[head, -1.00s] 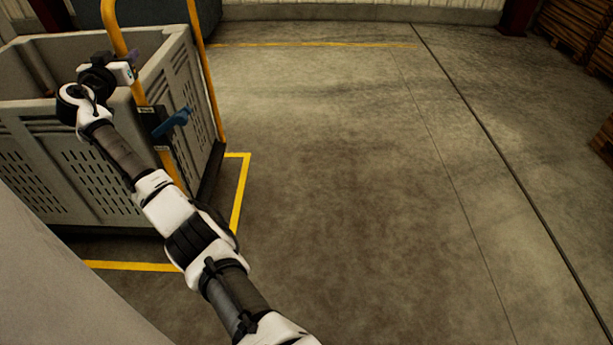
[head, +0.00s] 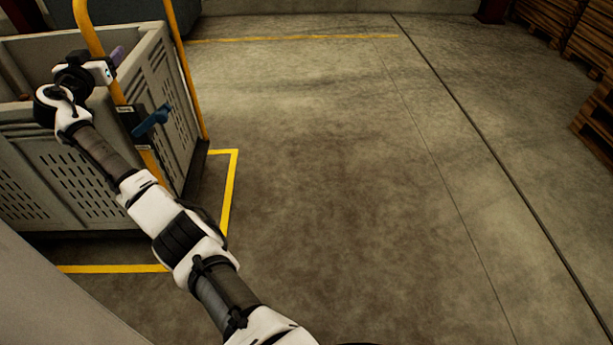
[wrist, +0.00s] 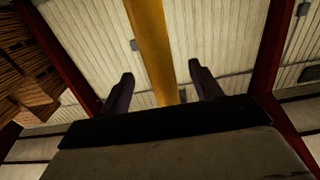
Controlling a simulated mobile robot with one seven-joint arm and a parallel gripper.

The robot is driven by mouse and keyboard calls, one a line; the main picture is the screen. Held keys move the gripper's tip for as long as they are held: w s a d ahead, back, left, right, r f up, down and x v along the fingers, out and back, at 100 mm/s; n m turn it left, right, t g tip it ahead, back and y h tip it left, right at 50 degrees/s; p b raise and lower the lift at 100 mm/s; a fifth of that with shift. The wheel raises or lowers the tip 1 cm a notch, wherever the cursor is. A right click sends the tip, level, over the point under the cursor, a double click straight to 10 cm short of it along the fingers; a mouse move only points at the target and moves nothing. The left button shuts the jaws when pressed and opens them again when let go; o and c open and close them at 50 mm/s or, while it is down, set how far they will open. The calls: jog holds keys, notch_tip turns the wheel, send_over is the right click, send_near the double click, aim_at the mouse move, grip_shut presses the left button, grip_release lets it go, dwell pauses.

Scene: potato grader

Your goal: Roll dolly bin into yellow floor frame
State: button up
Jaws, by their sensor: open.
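The grey dolly bin (head: 80,178) stands at the left of the head view, with slotted walls and a yellow push handle (head: 186,75) on its right end. The yellow floor frame (head: 231,190) shows as painted lines around the bin's near and right sides. The bin stands inside the visible corner; the frame's far and left parts are hidden. My gripper (head: 118,60) is at the near post of the handle, above the bin's rim. In the wrist view my gripper (wrist: 160,92) has its fingers apart, with the yellow handle bar (wrist: 152,45) showing between and beyond them. I cannot tell whether they touch it.
A blue lever (head: 152,122) sits on the handle's near post. Wooden pallets (head: 560,25) are stacked at the far right. A yellow floor line (head: 300,38) runs near the back wall. The concrete floor (head: 350,180) in the middle is clear. A grey surface fills the lower left corner.

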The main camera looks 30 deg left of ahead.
jog(key=b+v, duration=0.2)
jog(key=v, duration=2.1)
